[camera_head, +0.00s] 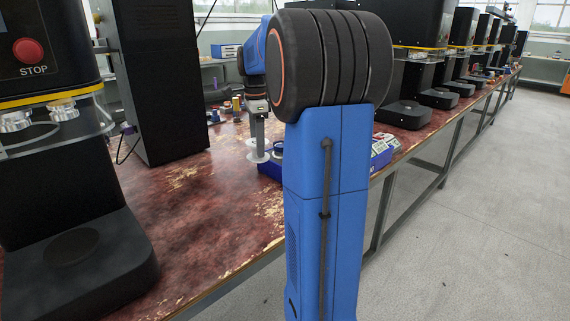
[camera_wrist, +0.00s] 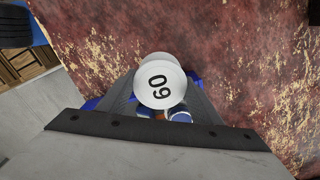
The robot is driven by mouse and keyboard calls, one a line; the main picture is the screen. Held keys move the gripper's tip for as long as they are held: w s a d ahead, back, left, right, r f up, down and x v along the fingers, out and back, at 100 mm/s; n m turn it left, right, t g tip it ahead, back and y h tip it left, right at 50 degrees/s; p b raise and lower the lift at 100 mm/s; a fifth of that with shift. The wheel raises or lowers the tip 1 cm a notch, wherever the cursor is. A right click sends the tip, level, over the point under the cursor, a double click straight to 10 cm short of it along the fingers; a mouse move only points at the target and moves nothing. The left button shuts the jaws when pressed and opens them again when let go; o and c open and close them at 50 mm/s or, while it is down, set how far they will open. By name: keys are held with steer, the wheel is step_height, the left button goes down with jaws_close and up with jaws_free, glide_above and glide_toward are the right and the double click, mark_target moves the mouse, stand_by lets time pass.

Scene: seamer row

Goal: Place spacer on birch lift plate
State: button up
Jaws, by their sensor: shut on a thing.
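My gripper (camera_head: 259,140) points down over the bench, partly hidden behind my own blue arm. It is shut on a white round spacer (camera_wrist: 160,79), whose face carries the digits 60, or 09 the other way up. The spacer's white edge (camera_head: 258,157) also shows below the fingers in the head view, close to a blue tray (camera_head: 268,170). I cannot tell whether it touches the tray. A dark round plate (camera_head: 72,246) lies bare on the base of the near-left machine. No birch name or birch-coloured plate can be made out.
The near-left black machine (camera_head: 35,75) has a STOP button and a clear guard. A tall black cabinet (camera_head: 155,80) stands behind it. The worn red bench (camera_head: 205,210) is clear in front. Small coloured spools (camera_head: 236,104) lie behind my gripper. More machines line the bench to the right.

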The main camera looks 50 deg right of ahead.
steer(key=shift+f, duration=4.75)
steer(key=shift+f, duration=0.15)
steer(key=o, duration=1.2)
steer(key=shift+o, duration=0.2)
step_height(320, 180, up, 12)
steer(key=shift+r, duration=0.2)
